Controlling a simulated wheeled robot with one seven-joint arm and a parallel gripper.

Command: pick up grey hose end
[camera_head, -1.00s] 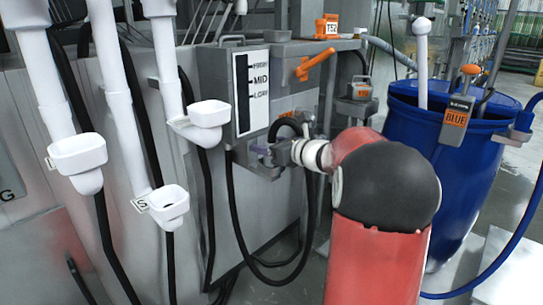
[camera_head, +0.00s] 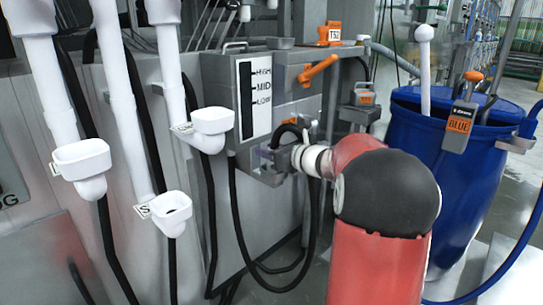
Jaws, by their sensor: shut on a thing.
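My gripper (camera_head: 282,158) is at the lower right of the grey level box, at the end of my red and black arm. It is small in view and partly covered by my own wrist. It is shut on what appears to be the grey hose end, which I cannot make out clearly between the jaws. A dark hose (camera_head: 287,128) arches just above the gripper. Another black hose (camera_head: 238,225) hangs in a long loop below it, near the machine wall.
White funnels (camera_head: 82,158) on pipes stand at left. An orange-topped grey canister (camera_head: 362,104) sits behind.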

